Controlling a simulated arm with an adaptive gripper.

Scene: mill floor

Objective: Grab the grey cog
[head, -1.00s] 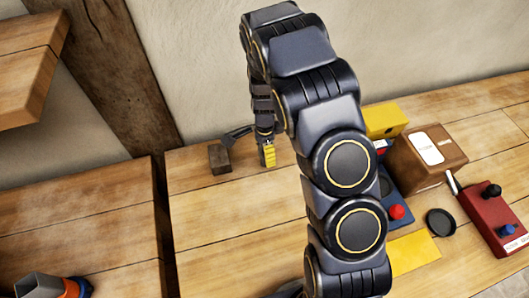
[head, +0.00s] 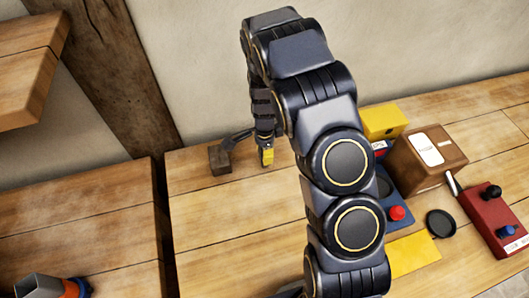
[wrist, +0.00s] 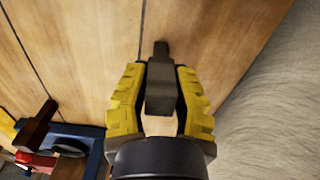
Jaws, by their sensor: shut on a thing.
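My gripper (head: 267,157) is low over the back of the wooden bench, its yellow fingers pointing down. In the wrist view my gripper (wrist: 160,92) has its two yellow fingers on either side of a dark grey piece (wrist: 161,88) and is shut on it. A narrower dark end sticks out beyond the fingertips. In the head view a dark brown block (head: 220,159) with a dark grey bar (head: 237,137) stands just left of the fingers; I cannot tell if it is the held piece. No toothed edge shows, so I cannot confirm a grey cog.
Right of my arm are a brown box (head: 428,158), a yellow box (head: 383,121), a blue panel with a red button (head: 397,213), a black round dish (head: 441,223) and a red control box (head: 494,222). The bench's left part (head: 230,220) is clear. A wall stands behind.

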